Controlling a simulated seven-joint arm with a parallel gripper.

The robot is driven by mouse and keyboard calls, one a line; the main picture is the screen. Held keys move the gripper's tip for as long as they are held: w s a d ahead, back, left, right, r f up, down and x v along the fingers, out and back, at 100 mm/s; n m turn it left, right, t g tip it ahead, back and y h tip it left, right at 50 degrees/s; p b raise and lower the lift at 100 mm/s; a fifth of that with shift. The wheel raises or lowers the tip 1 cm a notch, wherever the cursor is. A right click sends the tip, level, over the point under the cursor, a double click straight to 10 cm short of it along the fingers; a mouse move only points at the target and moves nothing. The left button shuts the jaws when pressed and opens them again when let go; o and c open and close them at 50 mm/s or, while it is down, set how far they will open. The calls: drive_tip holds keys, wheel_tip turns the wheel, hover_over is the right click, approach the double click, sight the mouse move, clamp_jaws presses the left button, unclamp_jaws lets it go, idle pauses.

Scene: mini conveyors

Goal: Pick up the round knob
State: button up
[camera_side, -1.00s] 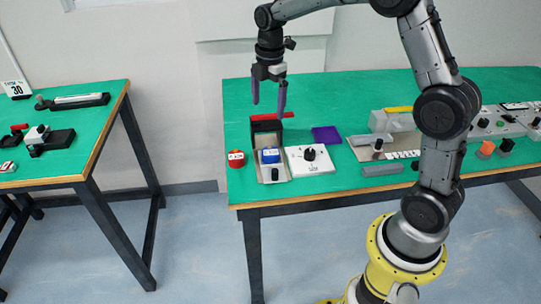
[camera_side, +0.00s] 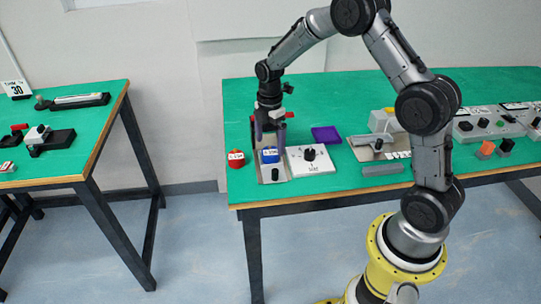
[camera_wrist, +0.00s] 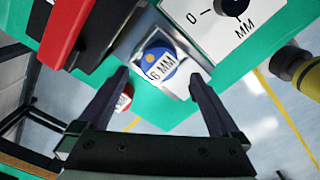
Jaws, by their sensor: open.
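A blue round knob (camera_side: 270,155) with a white label sits in the grey metal holder (camera_side: 275,178) near the table's front left. In the wrist view the blue knob (camera_wrist: 152,49) shows its label, reading "6 MM", and a yellow dot. A red round knob (camera_side: 236,160) with a white label stands on the green table left of the holder. It is partly hidden behind a finger in the wrist view (camera_wrist: 126,95). My gripper (camera_side: 269,147) is open and empty, pointing down above the blue knob. In the wrist view its fingertips (camera_wrist: 158,78) lie either side of the blue knob.
A white plate (camera_side: 322,168) with a black dial (camera_side: 309,154) stands right of the holder. A dark block with a red bar (camera_wrist: 70,30) is close behind the holder. A purple tray (camera_side: 327,134) lies behind the plate. A grey bar (camera_side: 382,169) lies farther right.

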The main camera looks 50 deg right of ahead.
sight(269, 152)
wheel_tip(269, 152, down, 3)
drive_tip(key=shift+f, duration=0.15)
drive_tip(key=shift+w, duration=0.1)
clamp_jaws()
idle(0.4)
drive_tip(key=shift+r, duration=0.2)
